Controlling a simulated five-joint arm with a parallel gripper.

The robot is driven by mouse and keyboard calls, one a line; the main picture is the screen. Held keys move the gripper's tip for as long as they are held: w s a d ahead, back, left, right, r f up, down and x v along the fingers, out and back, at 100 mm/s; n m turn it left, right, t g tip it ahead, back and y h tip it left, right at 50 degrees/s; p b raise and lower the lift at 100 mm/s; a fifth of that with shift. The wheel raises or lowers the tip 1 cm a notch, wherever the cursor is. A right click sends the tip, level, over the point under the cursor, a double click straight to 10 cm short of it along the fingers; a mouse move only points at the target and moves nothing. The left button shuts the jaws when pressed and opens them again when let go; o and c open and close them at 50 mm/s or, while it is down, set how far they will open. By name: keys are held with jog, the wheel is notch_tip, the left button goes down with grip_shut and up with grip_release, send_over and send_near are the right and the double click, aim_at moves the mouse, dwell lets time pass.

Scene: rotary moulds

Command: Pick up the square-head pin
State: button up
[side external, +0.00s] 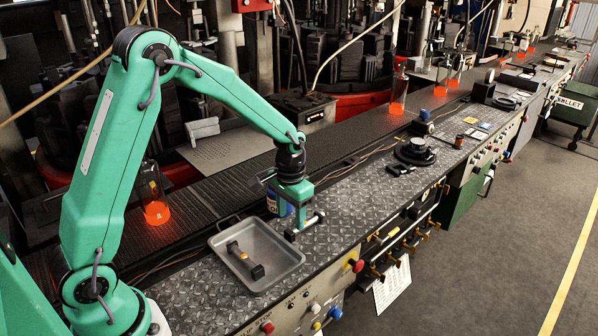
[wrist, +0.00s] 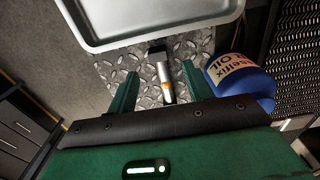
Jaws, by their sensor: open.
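The square-head pin (wrist: 167,84) lies on the diamond-plate bench top, with a dark square head, a silver shaft and a yellow-orange band. In the wrist view its head points up the picture, towards the tray. My gripper (wrist: 159,80) is open, with one green finger on each side of the pin and gaps between. In the side view my gripper (side external: 303,222) points down over the bench just right of the tray, and the pin (side external: 309,225) shows partly under it. Whether the fingertips are level with the shaft I cannot tell.
A grey metal tray (side external: 284,277) stands left of my gripper, holding a dark-ended part with a yellow band (side external: 240,256). A blue oil can (wrist: 240,84) stands close by the right finger. A black round fixture (side external: 415,152) sits further along the bench.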

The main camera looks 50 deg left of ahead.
aim_at(306, 225)
jog(key=shift+f, duration=2.55)
grip_shut()
jog(key=shift+r, duration=0.15)
